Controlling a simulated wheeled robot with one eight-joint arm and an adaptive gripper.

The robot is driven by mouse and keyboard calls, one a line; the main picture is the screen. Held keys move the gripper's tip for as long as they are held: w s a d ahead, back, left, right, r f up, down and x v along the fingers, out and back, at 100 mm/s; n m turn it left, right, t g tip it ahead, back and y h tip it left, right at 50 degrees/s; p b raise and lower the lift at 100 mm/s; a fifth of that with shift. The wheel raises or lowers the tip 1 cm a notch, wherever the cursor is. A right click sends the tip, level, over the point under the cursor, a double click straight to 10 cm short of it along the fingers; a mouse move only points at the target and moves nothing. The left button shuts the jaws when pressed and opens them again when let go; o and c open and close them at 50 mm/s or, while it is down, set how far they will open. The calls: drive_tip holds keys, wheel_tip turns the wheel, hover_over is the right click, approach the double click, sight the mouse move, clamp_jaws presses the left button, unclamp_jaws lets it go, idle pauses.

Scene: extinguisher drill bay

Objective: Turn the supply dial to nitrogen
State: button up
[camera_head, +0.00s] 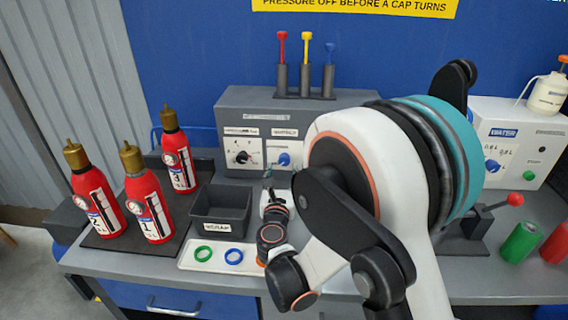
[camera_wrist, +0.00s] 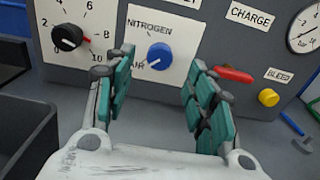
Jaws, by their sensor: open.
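The supply dial is a blue knob (camera_wrist: 159,57) on a white plate of the grey panel, between a NITROGEN label (camera_wrist: 150,27) above and a partly covered AIR label below left. Its white pointer mark appears turned to the lower left, toward AIR. In the head view the blue dial (camera_head: 284,160) shows on the front of the grey box. My gripper (camera_wrist: 160,75) is open, with teal-padded fingers on either side of the dial in the picture. The fingers look short of the knob and nothing is between them. In the head view my arm hides much of the panel.
Left of the dial is a black knob (camera_wrist: 67,37) with a number scale. Right are a red lever (camera_wrist: 233,75), a yellow bleed button (camera_wrist: 268,97) and a gauge (camera_wrist: 304,30). A dark bin (camera_head: 221,207) and red extinguishers (camera_head: 150,208) stand left on the bench.

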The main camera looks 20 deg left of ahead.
sight(284, 161)
drive_tip(key=b+x, duration=0.1)
drive_tip(key=x, duration=0.6)
drive_tip(key=shift+w+b, duration=0.25)
drive_tip(key=shift+b, duration=0.1)
drive_tip(key=c, duration=1.1)
